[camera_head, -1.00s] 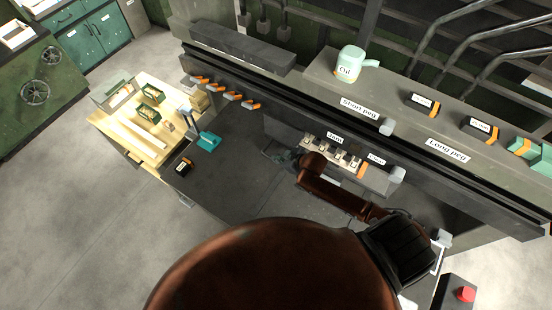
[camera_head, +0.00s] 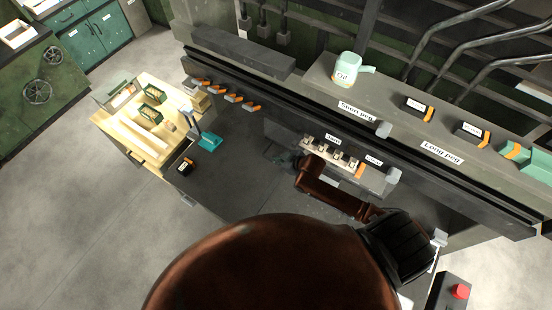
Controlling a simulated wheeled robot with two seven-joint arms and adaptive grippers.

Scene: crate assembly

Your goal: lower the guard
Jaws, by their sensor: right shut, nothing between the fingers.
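I cannot tell for sure which part is the guard. The machine's long dark front (camera_head: 300,107) runs across the grey bench, with a low fixture below it that bears several pale blocks and small labels. One label (camera_head: 374,160) at the fixture's right end is too small to read. A light grey knob (camera_head: 393,175) sits at that end, and another (camera_head: 383,130) sits higher on the machine. My right gripper (camera_head: 281,159) is small and dark at the left end of the fixture, shut and empty. I cannot tell whether it touches anything. My left gripper is out of view.
An oil can (camera_head: 344,72) and black-and-orange boxes (camera_head: 419,106) stand on the machine's top. Several orange-tipped pieces (camera_head: 232,97) line its left front. A teal-headed tool (camera_head: 209,142) and a black box (camera_head: 186,166) lie at the left. A red button (camera_head: 460,291) is at lower right.

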